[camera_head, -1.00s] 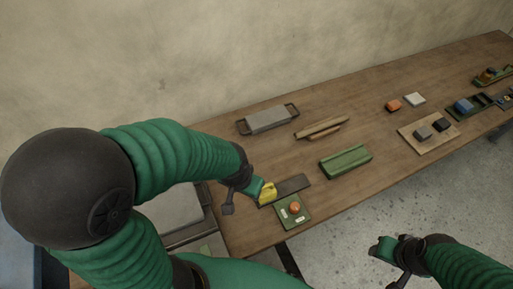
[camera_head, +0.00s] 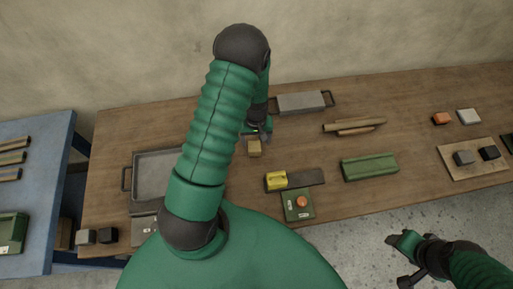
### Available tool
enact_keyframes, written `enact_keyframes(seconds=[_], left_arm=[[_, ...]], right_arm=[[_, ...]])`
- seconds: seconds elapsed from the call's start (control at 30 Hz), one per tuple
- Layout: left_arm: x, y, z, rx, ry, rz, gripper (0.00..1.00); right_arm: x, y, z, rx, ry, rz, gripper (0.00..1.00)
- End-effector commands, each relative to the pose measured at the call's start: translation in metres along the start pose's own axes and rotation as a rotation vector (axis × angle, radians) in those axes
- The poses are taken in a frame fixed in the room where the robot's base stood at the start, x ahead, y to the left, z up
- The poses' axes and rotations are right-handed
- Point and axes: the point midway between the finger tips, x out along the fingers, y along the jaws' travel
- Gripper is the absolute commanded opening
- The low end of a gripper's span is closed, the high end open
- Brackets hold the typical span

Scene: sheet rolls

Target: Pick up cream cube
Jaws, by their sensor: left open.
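A small cream-tan cube (camera_head: 254,149) sits on the wooden table just below my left gripper, on the near side of it in the picture. My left gripper (camera_head: 258,133) hangs from the arm above the table, open, with its fingers close to the cube's upper edge. Whether the fingers touch the cube cannot be told, and my arm hides part of the gripper. My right gripper (camera_head: 402,247) is off the table's front edge, over the floor, far from the cube; its jaw opening is unclear.
A grey tray (camera_head: 152,175) lies left, partly behind my arm. A yellow block (camera_head: 276,181) sits on a dark strip, beside a green button box (camera_head: 298,206). A green holder (camera_head: 369,167), brown rolls (camera_head: 354,126) and a grey handled tray (camera_head: 301,103) lie right. A blue table (camera_head: 35,190) stands left.

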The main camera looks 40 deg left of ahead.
Motion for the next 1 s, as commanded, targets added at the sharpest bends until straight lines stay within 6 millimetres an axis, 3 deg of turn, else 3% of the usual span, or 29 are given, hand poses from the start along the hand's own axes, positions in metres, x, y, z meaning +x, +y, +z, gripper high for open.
enact_keyframes(seconds=[0.3,0.53,1.0], left_arm=[[0.048,0.001,0.001,-0.002,-0.002,0.000,0.71],[0.051,0.002,0.002,-0.001,0.001,0.000,0.71],[0.051,0.001,0.001,-0.001,0.000,0.000,0.09]], right_arm=[[-0.011,0.000,-0.003,0.000,0.000,0.000,0.58],[-0.011,0.000,-0.002,-0.001,0.000,0.000,0.58],[-0.011,0.000,-0.002,0.000,0.000,0.000,0.58]])
